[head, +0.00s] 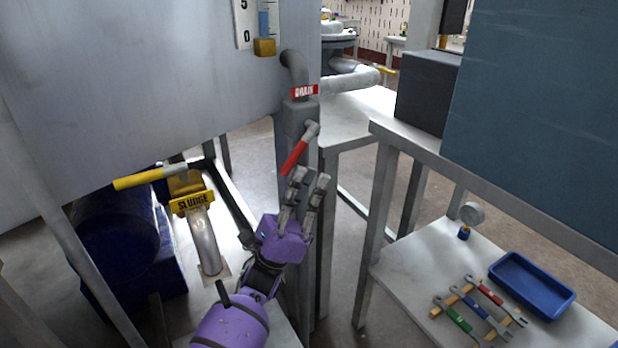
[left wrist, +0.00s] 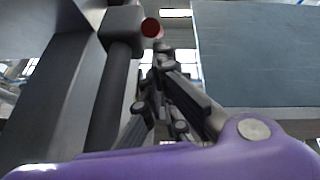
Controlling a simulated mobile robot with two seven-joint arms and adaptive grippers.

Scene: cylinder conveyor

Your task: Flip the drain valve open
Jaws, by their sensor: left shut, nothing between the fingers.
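The drain valve is a grey body (head: 299,117) on a vertical pipe under a red "DRAIN" label (head: 305,91). Its red-gripped lever (head: 294,157) slants down and left from the pivot. My left gripper (head: 309,178) is just below and right of the lever's lower end, fingers pointing up, shut and empty. In the left wrist view the lever's round red end (left wrist: 152,27) shows just beyond the fingertips (left wrist: 162,52). I cannot tell whether they touch. My right gripper is not in view.
A sludge valve with a yellow handle (head: 150,177) stands at the left beside a dark blue motor-like body (head: 120,235). A metal table leg (head: 378,235) stands right of my gripper. A low shelf holds wrenches (head: 467,317), a blue tray (head: 532,285) and a gauge (head: 472,213).

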